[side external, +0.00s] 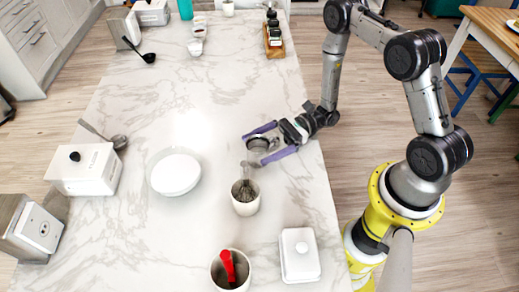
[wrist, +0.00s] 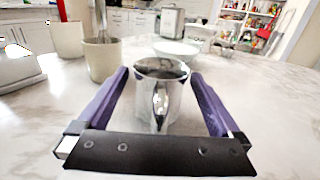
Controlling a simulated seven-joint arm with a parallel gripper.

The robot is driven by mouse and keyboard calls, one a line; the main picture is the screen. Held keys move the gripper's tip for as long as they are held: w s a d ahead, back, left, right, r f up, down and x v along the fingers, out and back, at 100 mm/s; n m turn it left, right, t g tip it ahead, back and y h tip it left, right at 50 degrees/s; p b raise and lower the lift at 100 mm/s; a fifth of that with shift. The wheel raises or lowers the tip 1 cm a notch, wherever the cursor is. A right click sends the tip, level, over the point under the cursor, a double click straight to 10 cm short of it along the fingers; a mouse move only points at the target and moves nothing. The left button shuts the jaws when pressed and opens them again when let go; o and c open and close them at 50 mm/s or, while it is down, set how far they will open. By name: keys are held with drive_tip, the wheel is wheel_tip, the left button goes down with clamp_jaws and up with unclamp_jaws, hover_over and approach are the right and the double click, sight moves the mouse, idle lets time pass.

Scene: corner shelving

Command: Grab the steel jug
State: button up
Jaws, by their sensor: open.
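The steel jug (side external: 257,143) stands on the marble counter near its right edge, between the two purple fingers of my gripper (side external: 256,149). In the wrist view the shiny jug (wrist: 153,92) is upright, with its handle facing my gripper (wrist: 160,74). My gripper is open, one finger on each side of the jug. A gap shows between the fingers and the jug in the wrist view. The far side of the jug is hidden.
A white pot with a whisk (side external: 246,203) stands close by my lower finger. Another pot with a red utensil (side external: 224,283) and a white butter dish (side external: 299,254) stand nearer the camera.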

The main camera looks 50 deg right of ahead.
clamp_jaws()
idle(0.5)
drive_tip(key=shift+r, duration=0.15)
